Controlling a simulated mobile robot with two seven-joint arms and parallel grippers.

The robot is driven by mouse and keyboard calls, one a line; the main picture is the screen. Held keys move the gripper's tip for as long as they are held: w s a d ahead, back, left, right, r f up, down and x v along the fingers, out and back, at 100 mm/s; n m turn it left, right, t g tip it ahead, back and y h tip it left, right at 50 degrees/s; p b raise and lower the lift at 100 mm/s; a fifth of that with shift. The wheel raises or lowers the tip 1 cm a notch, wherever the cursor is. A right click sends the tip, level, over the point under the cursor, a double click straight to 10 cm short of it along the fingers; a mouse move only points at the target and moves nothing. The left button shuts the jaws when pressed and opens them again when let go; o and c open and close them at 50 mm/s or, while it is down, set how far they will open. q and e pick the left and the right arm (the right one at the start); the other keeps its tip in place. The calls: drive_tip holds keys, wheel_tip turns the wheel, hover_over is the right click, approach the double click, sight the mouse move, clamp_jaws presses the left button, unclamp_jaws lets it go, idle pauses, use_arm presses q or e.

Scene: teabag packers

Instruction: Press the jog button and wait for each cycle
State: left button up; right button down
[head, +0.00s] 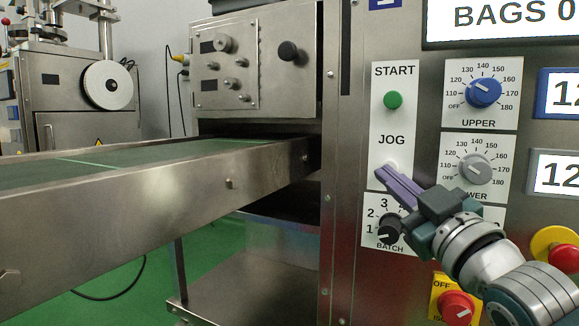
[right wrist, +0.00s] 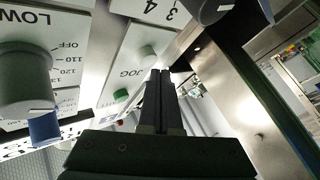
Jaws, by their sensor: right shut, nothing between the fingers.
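The control panel carries a JOG label (head: 391,140) with the START button (head: 393,100), green, above it. My right gripper (head: 382,172) is shut and empty, its purple fingers pointing at the spot just under the JOG label. The fingertips largely cover the jog button in the head view. In the right wrist view the pale jog button (right wrist: 148,54) shows just past the closed fingertips (right wrist: 160,72); I cannot tell whether they touch it. The green START button (right wrist: 121,95) shows there too. The display (head: 500,14) reads "BAGS 0", cut off at the right. My left gripper is not in view.
The black BATCH knob (head: 388,232) sits just below the fingers. The blue UPPER dial (head: 484,92) and grey LOWER dial (head: 474,169) are to the right. A red knob (head: 457,307) is below my wrist. A conveyor (head: 150,190) runs left.

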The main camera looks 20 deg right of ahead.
drive_tip(key=shift+w+d, duration=0.25)
drive_tip(key=shift+d, duration=0.05)
drive_tip(key=shift+w+d, duration=0.1)
idle(0.4)
